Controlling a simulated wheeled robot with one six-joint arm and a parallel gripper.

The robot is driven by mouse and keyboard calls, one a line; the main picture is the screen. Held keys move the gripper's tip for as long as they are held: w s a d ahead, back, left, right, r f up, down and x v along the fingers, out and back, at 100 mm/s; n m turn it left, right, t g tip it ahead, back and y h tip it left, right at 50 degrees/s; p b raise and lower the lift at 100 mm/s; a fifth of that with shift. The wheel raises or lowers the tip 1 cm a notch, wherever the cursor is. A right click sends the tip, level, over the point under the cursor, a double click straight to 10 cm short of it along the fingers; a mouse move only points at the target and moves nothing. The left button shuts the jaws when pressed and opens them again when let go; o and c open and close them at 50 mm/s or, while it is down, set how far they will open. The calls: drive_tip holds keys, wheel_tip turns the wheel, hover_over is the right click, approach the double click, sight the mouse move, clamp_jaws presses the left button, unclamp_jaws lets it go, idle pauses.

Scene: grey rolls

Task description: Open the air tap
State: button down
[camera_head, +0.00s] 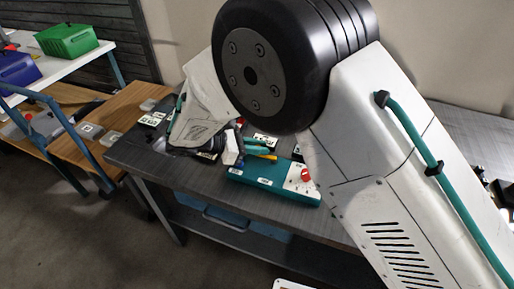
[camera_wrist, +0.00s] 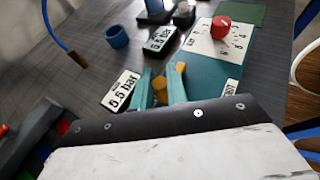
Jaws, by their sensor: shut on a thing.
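A long teal box (camera_head: 272,179) carries a white dial plate with a red knob (camera_head: 305,175). In the wrist view the red knob (camera_wrist: 221,26) stands at the top right, apart from my fingers. A yellow-orange piece (camera_wrist: 160,87), which looks like the tap's handle, sits between the teal fingers of my gripper (camera_wrist: 160,76). More yellow shows beside the right fingertip. In the head view the yellow handle (camera_head: 264,156) lies just behind the box, by my gripper (camera_head: 257,146). My gripper is shut on this piece. The tap's body is mostly hidden by the fingers.
A "5.5 bar" card (camera_wrist: 121,90) lies left of the fingers, with another card (camera_wrist: 160,39) beyond. A blue ring-shaped item (camera_wrist: 116,37) stands on the dark bench. Green (camera_head: 67,40) and blue (camera_head: 18,68) bins stand on a separate table at the left.

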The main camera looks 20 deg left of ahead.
drive_tip(key=shift+w+m+g, duration=0.1)
drive_tip(key=shift+m+g, duration=0.2)
drive_tip(key=shift+g, duration=0.1)
drive_tip(key=c, duration=1.4)
unclamp_jaws()
drive_tip(key=shift+h, duration=0.3)
drive_tip(key=v, duration=0.7)
drive_tip(key=shift+s+a+r, duration=0.15)
drive_tip(key=shift+s+a, duration=0.05)
drive_tip(key=shift+a, duration=0.15)
